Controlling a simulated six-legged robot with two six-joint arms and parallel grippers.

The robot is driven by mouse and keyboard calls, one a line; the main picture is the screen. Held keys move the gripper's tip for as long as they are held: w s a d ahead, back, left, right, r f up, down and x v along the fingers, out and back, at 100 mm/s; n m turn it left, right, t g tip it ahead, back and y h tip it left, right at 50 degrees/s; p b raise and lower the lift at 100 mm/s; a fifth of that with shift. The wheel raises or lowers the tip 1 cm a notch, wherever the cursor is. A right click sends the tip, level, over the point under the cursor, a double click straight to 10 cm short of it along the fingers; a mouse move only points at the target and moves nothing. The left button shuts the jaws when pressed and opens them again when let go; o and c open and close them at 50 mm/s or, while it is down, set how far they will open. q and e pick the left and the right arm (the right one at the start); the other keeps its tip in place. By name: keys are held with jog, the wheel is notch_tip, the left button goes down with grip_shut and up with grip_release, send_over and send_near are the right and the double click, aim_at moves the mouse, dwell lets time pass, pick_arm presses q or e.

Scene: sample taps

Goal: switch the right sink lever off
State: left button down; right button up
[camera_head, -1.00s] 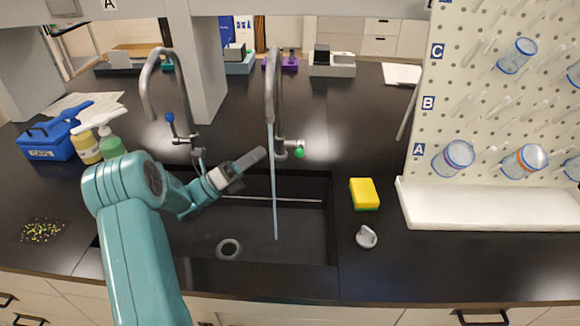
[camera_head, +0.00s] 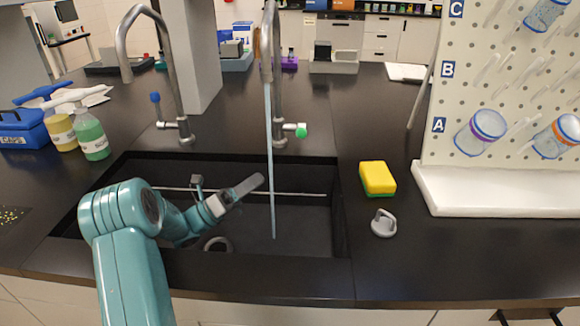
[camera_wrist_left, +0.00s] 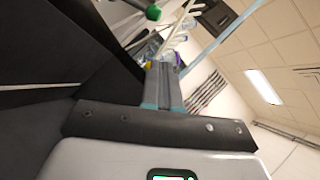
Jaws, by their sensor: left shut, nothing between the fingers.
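The right tap (camera_head: 277,75) is a tall grey gooseneck behind the sink, with a thin blue water stream (camera_head: 270,170) falling from its spout into the basin. Its lever (camera_head: 301,130) has a green tip and points to the right from the tap's base; the green tip also shows at the top of the left wrist view (camera_wrist_left: 153,12). My left gripper (camera_head: 258,181) is shut and empty over the sink, left of the stream, lower in the picture than the lever and apart from it. Its closed fingers show in the left wrist view (camera_wrist_left: 164,82). My right gripper is out of view.
The black sink (camera_head: 335,235) lies below both. A yellow sponge (camera_head: 377,177) and a grey stopper (camera_head: 384,224) are on the right counter, before a white pegboard (camera_head: 500,90). Bottles (camera_head: 90,136) stand at the left.

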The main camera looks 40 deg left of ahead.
pick_arm(q)
jog(key=shift+w+f+b, duration=0.1)
jog(key=shift+f+b, duration=0.3)
jog(key=shift+f, duration=0.55)
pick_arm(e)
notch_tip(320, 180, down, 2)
pick_arm(q)
send_near(302, 131)
jog(key=w+d+f, duration=0.2)
jog(key=d, duration=0.2)
jog(key=w+r, duration=0.1)
jog(key=w+a+r, duration=0.1)
jog(key=shift+w+r, duration=0.4)
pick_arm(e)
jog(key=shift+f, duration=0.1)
